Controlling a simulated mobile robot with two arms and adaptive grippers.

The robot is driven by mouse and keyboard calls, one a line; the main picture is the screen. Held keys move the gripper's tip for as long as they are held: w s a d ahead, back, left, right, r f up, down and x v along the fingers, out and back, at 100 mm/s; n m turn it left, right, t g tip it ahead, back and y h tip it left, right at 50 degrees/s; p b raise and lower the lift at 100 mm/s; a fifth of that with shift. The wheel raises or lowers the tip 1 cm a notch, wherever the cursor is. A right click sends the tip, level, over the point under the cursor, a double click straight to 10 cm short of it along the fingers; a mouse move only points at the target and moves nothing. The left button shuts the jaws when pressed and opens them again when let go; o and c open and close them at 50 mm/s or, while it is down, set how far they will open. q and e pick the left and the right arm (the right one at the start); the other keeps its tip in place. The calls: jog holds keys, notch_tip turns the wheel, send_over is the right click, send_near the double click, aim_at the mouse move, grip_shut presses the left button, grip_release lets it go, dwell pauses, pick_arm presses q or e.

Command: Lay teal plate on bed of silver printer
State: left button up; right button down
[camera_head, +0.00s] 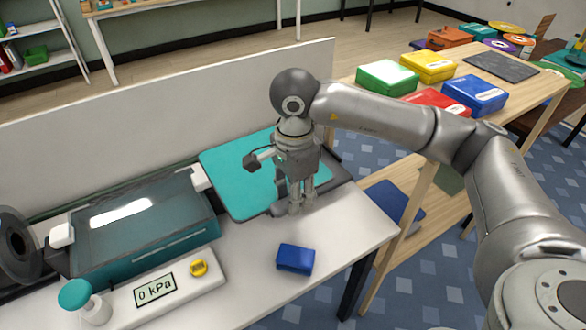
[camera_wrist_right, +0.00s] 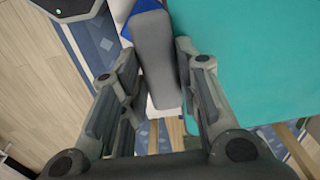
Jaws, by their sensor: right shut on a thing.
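The teal plate (camera_head: 235,178) lies nearly flat over a dark grey base (camera_head: 338,174) at the back of the white table. My right gripper (camera_head: 302,202) points down at the plate's right front edge. In the wrist view the plate (camera_wrist_right: 265,60) fills the right side, and the fingers (camera_wrist_right: 158,62) close on a grey strip (camera_wrist_right: 156,70) beside it, seemingly the plate's edge grip. I cannot tell whether the plate rests on the base or hangs just above it. No printer is clearly recognisable as silver. My left gripper is out of view.
A small blue box (camera_head: 295,259) sits near the table's front edge. Colored boxes (camera_head: 387,77) cover a wooden table at right. A white partition (camera_head: 150,105) stands behind.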

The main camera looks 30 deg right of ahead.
dwell(0.3)
jog(key=w+d+f, duration=0.1)
jog(key=d, duration=0.1)
jog(key=w+d+f+p, duration=0.1)
jog(key=w+d, duration=0.1)
jog(key=w+d+f+p, duration=0.1)
jog(key=d, duration=0.2)
jog(key=shift+w+f, duration=0.1)
jog(key=shift+w, duration=0.15)
jog(key=w+d+f+p, duration=0.1)
jog(key=f, duration=0.2)
jog(key=w+d+f+p, duration=0.1)
jog(key=d+f, duration=0.1)
jog(key=f, duration=0.1)
jog(key=w+d+f+p, duration=0.1)
jog(key=f, duration=0.2)
jog(key=shift+w+d+f, duration=0.15)
jog(key=shift+w+d, duration=0.05)
jog(key=shift+d, duration=0.1)
jog(key=shift+f, duration=0.1)
jog(key=c, duration=1.5)
grip_release()
jog(key=shift+f+b, duration=0.15)
jog(key=shift+b, duration=0.15)
jog(key=shift+c, duration=0.2)
jog(key=o, duration=0.5)
jog(key=shift+c, duration=0.2)
